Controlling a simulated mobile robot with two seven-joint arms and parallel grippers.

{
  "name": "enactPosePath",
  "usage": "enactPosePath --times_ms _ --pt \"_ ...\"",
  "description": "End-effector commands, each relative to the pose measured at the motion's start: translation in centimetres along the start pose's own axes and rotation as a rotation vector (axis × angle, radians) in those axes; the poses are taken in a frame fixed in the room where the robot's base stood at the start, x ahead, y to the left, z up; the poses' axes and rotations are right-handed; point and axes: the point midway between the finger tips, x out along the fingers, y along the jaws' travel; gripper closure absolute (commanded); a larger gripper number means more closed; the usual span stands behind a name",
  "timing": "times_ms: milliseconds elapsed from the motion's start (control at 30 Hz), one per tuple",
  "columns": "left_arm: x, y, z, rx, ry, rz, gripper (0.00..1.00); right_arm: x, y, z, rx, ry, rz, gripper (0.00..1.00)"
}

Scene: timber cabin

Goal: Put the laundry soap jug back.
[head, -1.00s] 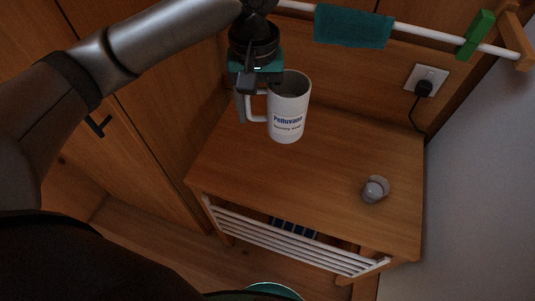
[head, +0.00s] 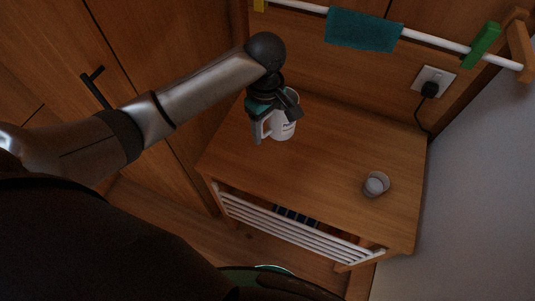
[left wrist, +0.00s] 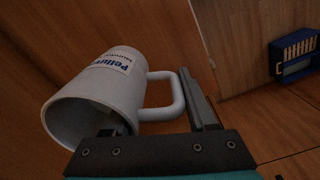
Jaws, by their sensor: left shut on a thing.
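The laundry soap jug (head: 283,129) is white with a blue-lettered label and a side handle. It is over the back left part of the wooden cabinet top (head: 330,150), at or close to the surface; I cannot tell whether it touches. My left gripper (head: 273,118) is shut on the jug at its handle side and hides its upper part. In the left wrist view the jug (left wrist: 92,108) shows its open mouth toward the camera, with the handle between the fingers (left wrist: 168,112). My right gripper is not in view.
A small clear cup (head: 375,184) stands at the cabinet top's right. A plugged socket (head: 433,82) is on the back wall. The middle top is clear.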

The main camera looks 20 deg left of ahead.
Motion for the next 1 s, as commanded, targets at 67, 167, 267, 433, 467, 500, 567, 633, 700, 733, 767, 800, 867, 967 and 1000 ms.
enactPosePath --times_ms 67,167,267,433,467,500,567,633,700,733,767,800,867,967,1000 --pt "2.3 -0.1 -0.1 0.0 0.001 -0.002 1.0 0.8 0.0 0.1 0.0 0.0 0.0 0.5" --pt "4.6 0.0 0.0 0.0 0.002 -0.001 1.0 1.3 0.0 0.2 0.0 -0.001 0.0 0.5" --pt "6.3 0.0 0.0 0.001 0.001 0.0 1.0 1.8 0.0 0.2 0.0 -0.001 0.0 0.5" --pt "7.6 0.1 0.0 0.002 0.001 0.002 1.0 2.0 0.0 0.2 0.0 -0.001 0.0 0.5" --pt "7.8 0.0 0.0 0.002 0.001 0.002 1.0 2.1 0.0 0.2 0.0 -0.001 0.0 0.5" --pt "8.2 0.0 0.0 0.002 0.001 0.001 1.0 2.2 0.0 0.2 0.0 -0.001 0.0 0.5" --pt "9.0 0.0 0.0 0.003 0.001 0.001 1.0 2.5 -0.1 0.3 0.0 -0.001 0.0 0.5" --pt "10.1 0.0 0.0 0.002 0.001 0.001 1.0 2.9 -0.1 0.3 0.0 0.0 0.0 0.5" --pt "11.1 0.0 0.0 0.002 0.001 0.0 1.0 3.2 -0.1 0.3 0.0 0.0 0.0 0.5" --pt "11.4 0.0 0.0 0.003 0.001 0.001 1.0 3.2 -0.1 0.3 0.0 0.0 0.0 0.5" --pt "11.6 0.0 0.0 0.003 0.001 0.002 1.0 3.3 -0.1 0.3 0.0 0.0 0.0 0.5" --pt "11.8 0.1 0.0 0.002 0.001 0.002 1.0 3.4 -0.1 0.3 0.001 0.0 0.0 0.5" --pt "11.9 0.1 0.0 0.002 0.001 0.003 1.0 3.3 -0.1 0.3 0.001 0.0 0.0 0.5" --pt "11.9 0.1 0.0 0.003 0.001 0.003 1.0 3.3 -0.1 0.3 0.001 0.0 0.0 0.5" --pt "11.9 0.1 0.0 0.003 0.001 0.003 1.0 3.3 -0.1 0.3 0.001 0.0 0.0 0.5"
